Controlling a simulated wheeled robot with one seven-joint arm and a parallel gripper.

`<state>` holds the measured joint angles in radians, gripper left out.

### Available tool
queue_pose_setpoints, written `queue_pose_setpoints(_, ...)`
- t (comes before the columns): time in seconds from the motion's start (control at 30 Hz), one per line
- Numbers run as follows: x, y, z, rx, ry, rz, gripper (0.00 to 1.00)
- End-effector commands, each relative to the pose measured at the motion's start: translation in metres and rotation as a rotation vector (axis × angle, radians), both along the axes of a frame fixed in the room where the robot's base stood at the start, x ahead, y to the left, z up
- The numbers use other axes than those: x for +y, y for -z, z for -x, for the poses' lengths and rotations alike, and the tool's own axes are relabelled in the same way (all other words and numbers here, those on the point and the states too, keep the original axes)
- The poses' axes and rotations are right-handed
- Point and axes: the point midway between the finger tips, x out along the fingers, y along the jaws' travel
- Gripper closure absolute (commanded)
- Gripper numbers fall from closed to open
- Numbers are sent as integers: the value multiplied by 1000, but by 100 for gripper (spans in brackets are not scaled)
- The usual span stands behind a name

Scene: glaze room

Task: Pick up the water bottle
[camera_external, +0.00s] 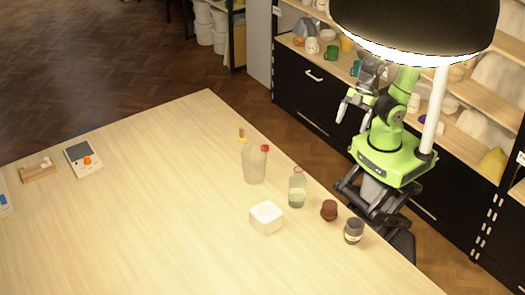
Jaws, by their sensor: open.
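Two clear bottles with red caps stand upright on the pale wooden table, near its right edge. The larger bottle (255,166) is wide and looks pale inside. The smaller bottle (297,189) is slimmer and shows a faint greenish tint low down. I cannot tell from the picture which one is the water bottle. My gripper (350,121) is open and empty, pointing down beyond the table's right edge. It is apart from both bottles, up and to the right of them. A black lamp shade hides part of my arm.
A white block-like container (266,218), a small brown pot (329,210) and a dark-topped glass (354,231) stand near the bottles. A scale (83,158) and a wooden holder (39,170) are far left. Shelves with crockery (311,46) stand behind me. The table's middle (150,210) is clear.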

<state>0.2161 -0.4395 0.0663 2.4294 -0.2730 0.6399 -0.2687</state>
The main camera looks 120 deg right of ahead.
Motion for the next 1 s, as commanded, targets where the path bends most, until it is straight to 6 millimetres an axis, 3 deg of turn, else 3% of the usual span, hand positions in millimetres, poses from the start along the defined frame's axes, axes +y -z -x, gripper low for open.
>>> queue_pose_setpoints(0.03,2,24,-27,-5,-76,-24,9)
queue_pose_setpoints(0.1,10,41,-63,-62,-198,-77,9)
queue_pose_setpoints(0.3,0,69,-148,-360,-360,-282,9)
queue_pose_setpoints(0.4,-15,68,-170,-492,-353,-338,9)
queue_pose_setpoints(0.53,-20,65,-183,-560,-346,-360,9)
queue_pose_setpoints(1.0,36,102,-253,-557,-348,-358,9)
